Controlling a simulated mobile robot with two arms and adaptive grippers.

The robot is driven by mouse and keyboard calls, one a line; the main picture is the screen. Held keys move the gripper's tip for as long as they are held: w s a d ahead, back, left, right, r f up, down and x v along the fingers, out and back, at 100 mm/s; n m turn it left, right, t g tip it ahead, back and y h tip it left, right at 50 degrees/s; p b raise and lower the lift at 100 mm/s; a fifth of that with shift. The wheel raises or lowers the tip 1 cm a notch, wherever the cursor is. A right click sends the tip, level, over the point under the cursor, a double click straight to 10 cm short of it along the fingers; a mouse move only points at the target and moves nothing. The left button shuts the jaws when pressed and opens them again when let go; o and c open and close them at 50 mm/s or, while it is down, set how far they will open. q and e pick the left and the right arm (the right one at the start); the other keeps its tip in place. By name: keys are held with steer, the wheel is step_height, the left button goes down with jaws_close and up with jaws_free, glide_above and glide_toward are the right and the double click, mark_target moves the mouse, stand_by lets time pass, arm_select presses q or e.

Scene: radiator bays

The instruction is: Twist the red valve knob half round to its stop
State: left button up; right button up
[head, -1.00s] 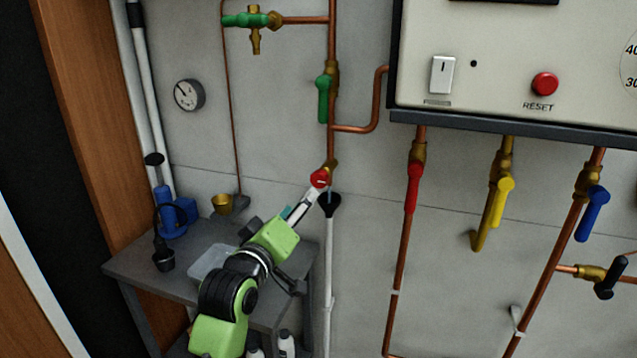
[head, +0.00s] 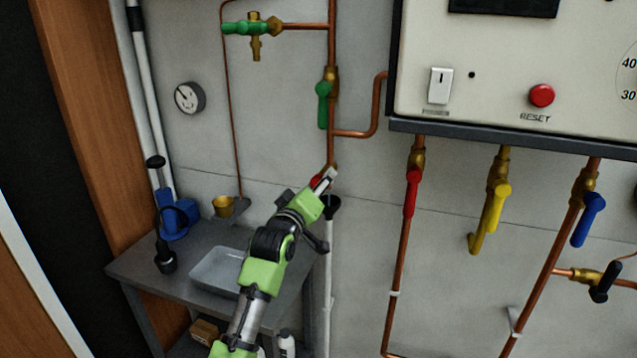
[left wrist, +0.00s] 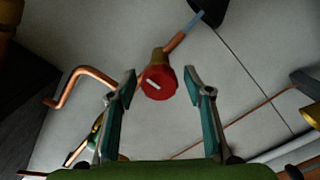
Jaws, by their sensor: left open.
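The red valve knob (head: 316,181) sits at the lower end of the copper pipe, just above a black funnel. My left gripper (head: 327,179) is at it and partly covers it in the head view. In the left wrist view the round red knob (left wrist: 160,88) shows a short white mark, slanted, on its face. The teal fingers of my left gripper (left wrist: 161,78) stand open on either side of it, with visible gaps. Whether the knob lies between the tips or just beyond them I cannot tell. My right gripper is not in view.
The black funnel (head: 331,206) tops a white drain pipe right below the knob. A green lever (head: 323,104) hangs on the pipe above. A grey side table (head: 135,266) with a clear tray (head: 216,270) stands at left. Red, yellow and blue levers hang at right.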

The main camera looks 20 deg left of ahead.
arm_select(q)
steer(key=c, duration=1.1)
steer(key=shift+m, duration=0.3)
steer(key=shift+r+m+p, duration=0.15)
steer(key=shift+m+p, duration=0.65)
steer(key=shift+m, duration=0.4)
steer(key=m+p, duration=0.2)
steer(key=m, duration=0.3)
steer(key=m+p, duration=0.1)
steer(key=m, duration=0.4)
steer(key=m+p, duration=0.1)
steer(key=m, duration=0.3)
steer(key=shift+d+m+p, duration=0.1)
steer(key=shift+m+p, duration=0.2)
steer(key=shift+m, duration=0.1)
